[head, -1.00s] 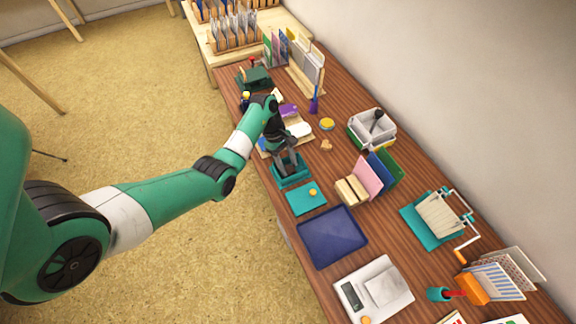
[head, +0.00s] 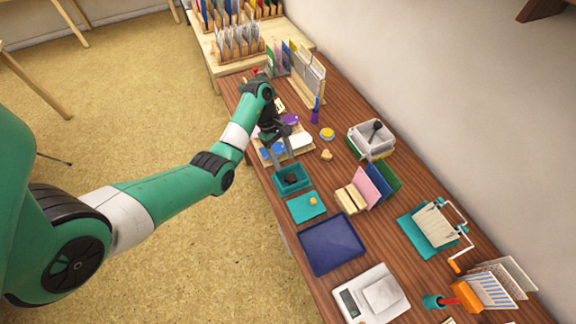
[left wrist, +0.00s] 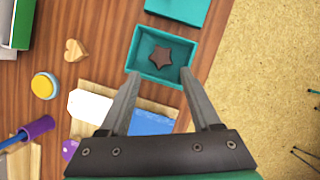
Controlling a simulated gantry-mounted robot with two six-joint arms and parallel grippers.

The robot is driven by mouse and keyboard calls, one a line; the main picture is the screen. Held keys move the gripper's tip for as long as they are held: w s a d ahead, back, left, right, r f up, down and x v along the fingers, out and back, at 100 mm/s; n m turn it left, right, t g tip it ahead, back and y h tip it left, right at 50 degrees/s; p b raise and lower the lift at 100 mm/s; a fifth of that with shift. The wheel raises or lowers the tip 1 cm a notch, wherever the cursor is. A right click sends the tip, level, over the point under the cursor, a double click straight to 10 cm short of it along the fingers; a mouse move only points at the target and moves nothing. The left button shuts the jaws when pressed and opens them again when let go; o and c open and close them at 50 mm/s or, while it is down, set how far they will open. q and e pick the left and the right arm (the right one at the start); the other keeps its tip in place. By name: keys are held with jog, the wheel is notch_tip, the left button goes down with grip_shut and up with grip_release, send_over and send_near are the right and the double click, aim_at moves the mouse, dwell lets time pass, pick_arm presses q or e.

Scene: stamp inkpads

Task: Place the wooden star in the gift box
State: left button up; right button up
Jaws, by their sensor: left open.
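The dark brown wooden star (left wrist: 161,57) lies flat inside the open teal gift box, resting on its floor. It also shows as a dark shape in the head view (head: 291,178). My right gripper is not in view.
A blue tray (head: 331,243) and a scale (head: 371,295) are nearer. A wooden heart (left wrist: 76,50) and a yellow round pad (left wrist: 44,86) lie to one side. A stamp board is beyond the box.

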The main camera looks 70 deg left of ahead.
pick_arm(q)
jog(key=p+v, duration=0.2)
jog(key=v, duration=0.2)
jog(key=shift+s+r, duration=0.1)
jog(key=shift+r, duration=0.25)
